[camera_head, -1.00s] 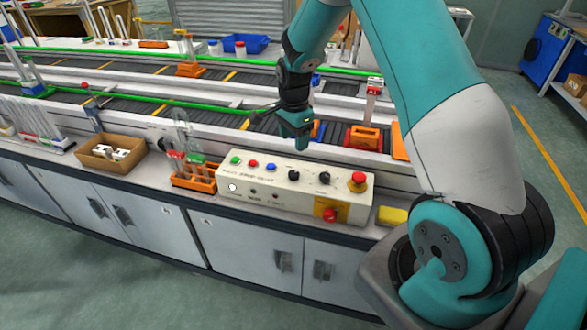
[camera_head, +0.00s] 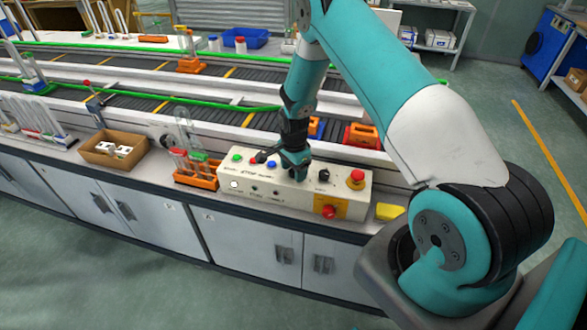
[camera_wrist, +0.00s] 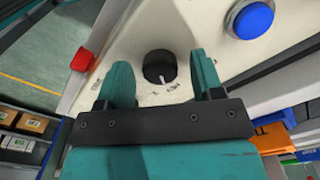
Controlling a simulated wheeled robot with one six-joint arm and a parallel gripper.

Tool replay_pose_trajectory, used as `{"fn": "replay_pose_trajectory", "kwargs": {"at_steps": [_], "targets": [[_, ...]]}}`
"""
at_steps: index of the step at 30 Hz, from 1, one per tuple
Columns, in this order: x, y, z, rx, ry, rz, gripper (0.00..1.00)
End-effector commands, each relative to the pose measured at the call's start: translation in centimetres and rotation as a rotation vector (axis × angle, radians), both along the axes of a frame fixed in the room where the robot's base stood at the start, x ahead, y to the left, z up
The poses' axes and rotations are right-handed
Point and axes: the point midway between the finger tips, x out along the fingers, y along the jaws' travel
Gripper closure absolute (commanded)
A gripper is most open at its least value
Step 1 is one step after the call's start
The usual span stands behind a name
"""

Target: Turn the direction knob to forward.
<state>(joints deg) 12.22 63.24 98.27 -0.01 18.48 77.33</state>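The control box (camera_head: 345,190) is a cream panel on the bench front with knobs and coloured buttons on top. My gripper (camera_head: 296,174) is lowered over its middle and hides one black knob in the head view. In the wrist view that black knob (camera_wrist: 158,66) shows between the two open fingers of my gripper (camera_wrist: 162,72), with a gap on each side. A white mark on the knob points toward the lower right of that view. The lettering beside it is too small to read. A second black knob (camera_head: 323,174) is visible right of my gripper.
A blue button (camera_head: 271,165) sits just left of my gripper, and it also shows in the wrist view (camera_wrist: 250,18). A red emergency button (camera_head: 356,177) is at the box's right end. An orange tube rack (camera_head: 195,178) stands left of the box, a yellow block (camera_head: 390,212) right.

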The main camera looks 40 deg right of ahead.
Motion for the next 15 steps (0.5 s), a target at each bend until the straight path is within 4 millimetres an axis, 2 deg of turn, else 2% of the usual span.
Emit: {"fn": "replay_pose_trajectory", "kwargs": {"at_steps": [1,6,15], "targets": [[-0.01,-0.01,0.01,0.0,0.0,0.0,0.48],[-0.01,-0.02,0.03,0.0,0.0,0.0,0.87],[-0.04,-0.02,-0.03,0.0,0.001,0.023,0.88]]}}
